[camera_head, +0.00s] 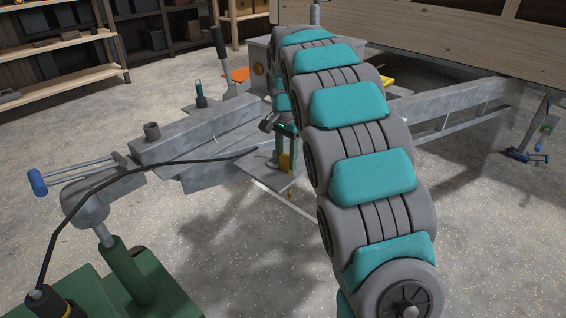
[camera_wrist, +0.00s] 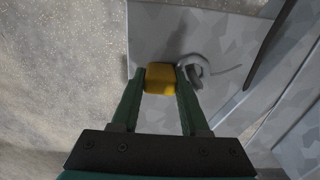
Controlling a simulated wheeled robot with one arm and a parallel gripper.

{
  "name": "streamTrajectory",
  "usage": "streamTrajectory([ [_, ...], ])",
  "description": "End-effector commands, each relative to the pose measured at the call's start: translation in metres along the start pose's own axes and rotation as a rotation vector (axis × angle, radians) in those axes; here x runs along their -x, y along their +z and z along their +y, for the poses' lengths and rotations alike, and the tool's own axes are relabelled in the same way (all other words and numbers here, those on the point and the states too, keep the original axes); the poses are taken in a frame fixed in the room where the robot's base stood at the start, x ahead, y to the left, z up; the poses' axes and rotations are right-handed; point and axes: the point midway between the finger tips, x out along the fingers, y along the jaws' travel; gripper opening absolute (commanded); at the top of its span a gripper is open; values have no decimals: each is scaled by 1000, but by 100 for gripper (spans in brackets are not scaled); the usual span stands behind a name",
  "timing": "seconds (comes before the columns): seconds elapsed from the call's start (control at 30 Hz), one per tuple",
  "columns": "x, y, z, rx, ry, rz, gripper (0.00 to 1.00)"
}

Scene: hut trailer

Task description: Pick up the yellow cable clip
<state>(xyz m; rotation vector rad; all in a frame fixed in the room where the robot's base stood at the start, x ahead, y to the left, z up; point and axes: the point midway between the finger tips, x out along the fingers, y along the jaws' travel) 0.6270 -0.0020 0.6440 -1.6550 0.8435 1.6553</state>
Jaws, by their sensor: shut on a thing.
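The yellow cable clip (camera_wrist: 160,78) is a small blocky piece between the two green fingers of my gripper (camera_wrist: 161,84) in the wrist view. The fingers touch it on both sides. In the head view the clip (camera_head: 285,162) shows as a small yellow piece at the tip of my gripper (camera_head: 285,150), over a grey metal plate (camera_head: 262,182). I cannot tell whether the clip still touches the plate. My teal and grey arm hides part of the area behind it.
A grey hook or ring (camera_wrist: 197,70) lies close to the right finger. A black cable (camera_head: 150,163) runs to the green stand (camera_head: 150,285) at lower left. Open concrete floor lies at left.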

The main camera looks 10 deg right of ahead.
Motion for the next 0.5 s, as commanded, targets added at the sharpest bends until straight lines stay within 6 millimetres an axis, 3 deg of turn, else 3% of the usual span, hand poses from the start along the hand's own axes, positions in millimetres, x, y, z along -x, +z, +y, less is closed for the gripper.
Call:
streamTrajectory([
  [0.27, 4, 0, 0, 0, -1, 1, 0],
  [0.5, 30, -1, -1, 0, -3, 3, 0],
])
